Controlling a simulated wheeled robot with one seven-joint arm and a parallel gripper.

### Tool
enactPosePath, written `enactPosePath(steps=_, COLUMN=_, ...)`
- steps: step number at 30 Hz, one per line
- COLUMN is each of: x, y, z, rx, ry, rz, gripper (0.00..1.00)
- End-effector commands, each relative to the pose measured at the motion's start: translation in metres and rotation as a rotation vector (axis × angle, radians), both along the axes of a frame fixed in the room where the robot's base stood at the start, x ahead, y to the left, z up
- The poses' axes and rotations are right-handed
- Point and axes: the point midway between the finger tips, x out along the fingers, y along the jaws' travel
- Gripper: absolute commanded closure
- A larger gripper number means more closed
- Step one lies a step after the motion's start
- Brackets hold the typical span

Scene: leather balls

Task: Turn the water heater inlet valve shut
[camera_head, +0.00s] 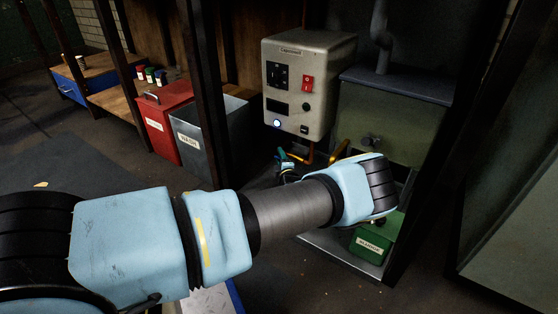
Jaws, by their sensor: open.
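The water heater (298,84) is a grey metal box with a red switch, a dark dial panel and a lit blue-white button. Copper and orange pipes (341,150) come out below it. A small teal piece (282,154) shows under its left side; I cannot tell whether it is the inlet valve handle. My arm reaches across the front and bends at the right, hiding much of the area below the heater. A small dark part behind it, close to the teal piece, looks like my gripper (288,168), open. Its fingers are too small to make out, and contact cannot be told.
A red bin (165,118) and a grey bin (205,135) stand left of the heater. A green tank (392,118) stands right of it, with a green labelled box (374,240) below. Dark frame posts (203,95) flank the bay. Floor at left is mostly clear.

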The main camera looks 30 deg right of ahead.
Motion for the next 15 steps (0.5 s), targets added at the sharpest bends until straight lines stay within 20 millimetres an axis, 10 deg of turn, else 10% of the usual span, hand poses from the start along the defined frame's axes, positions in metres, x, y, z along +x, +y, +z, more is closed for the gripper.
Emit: enactPosePath(steps=15, x=0.021, y=-0.006, z=-0.003, rx=0.001, ry=0.001, rz=0.0, gripper=0.56)
